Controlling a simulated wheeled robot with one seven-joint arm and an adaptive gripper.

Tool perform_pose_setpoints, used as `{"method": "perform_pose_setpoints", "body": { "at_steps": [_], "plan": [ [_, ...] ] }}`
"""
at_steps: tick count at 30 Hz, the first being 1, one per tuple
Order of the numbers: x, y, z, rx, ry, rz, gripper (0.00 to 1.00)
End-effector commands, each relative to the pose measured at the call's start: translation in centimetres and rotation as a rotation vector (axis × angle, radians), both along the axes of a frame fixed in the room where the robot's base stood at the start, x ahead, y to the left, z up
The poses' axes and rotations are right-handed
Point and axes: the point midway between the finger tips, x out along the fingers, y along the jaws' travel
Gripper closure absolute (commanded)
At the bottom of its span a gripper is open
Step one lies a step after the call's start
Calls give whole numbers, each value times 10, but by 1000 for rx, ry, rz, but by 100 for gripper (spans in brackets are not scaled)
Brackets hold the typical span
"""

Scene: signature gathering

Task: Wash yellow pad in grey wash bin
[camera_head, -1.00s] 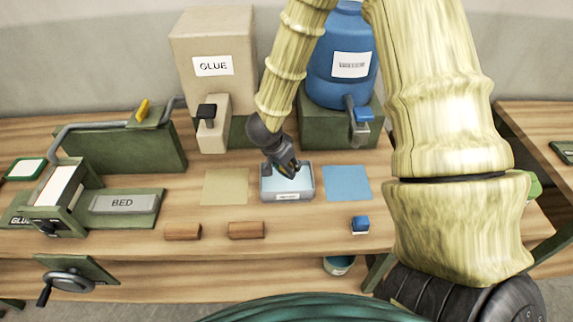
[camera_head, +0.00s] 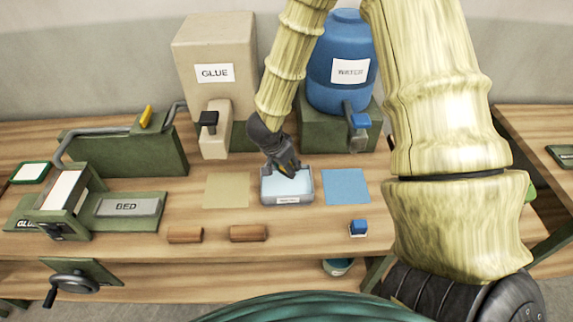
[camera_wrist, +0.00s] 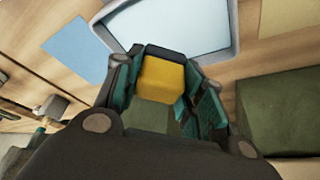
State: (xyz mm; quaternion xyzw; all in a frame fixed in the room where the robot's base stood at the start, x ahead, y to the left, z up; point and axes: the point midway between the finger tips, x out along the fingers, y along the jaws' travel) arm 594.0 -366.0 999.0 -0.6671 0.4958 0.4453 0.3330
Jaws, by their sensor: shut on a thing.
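The grey wash bin (camera_head: 288,200) stands mid-bench between a tan mat and a blue mat, with pale blue water inside. It also shows at the top of the wrist view (camera_wrist: 233,45). My gripper (camera_head: 284,169) is over the bin's back part, pointing down. In the wrist view my gripper (camera_wrist: 165,85) is shut on the yellow pad (camera_wrist: 163,80), which has a dark top and sits between the two fingers. The pad is mostly hidden in the head view. I cannot tell whether it touches the water.
A tan glue tank (camera_head: 215,110) and a blue water barrel (camera_head: 340,85) stand behind. A tan mat (camera_head: 226,190) and blue mat (camera_head: 347,187) flank the bin. Two brown blocks (camera_head: 248,233) and a blue block (camera_head: 359,228) lie in front. A green press (camera_head: 125,155) is left.

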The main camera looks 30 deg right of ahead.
Motion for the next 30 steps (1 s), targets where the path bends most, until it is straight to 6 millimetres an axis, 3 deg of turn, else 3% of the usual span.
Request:
{"method": "perform_pose_setpoints", "body": {
  "at_steps": [8, 24, 30],
  "plan": [
    [0, 0, 5, 0, 0, 0, 80],
    [0, 0, 39, 0, 0, 0, 80],
    [0, 0, 40, 0, 0, 0, 80]
  ]
}}
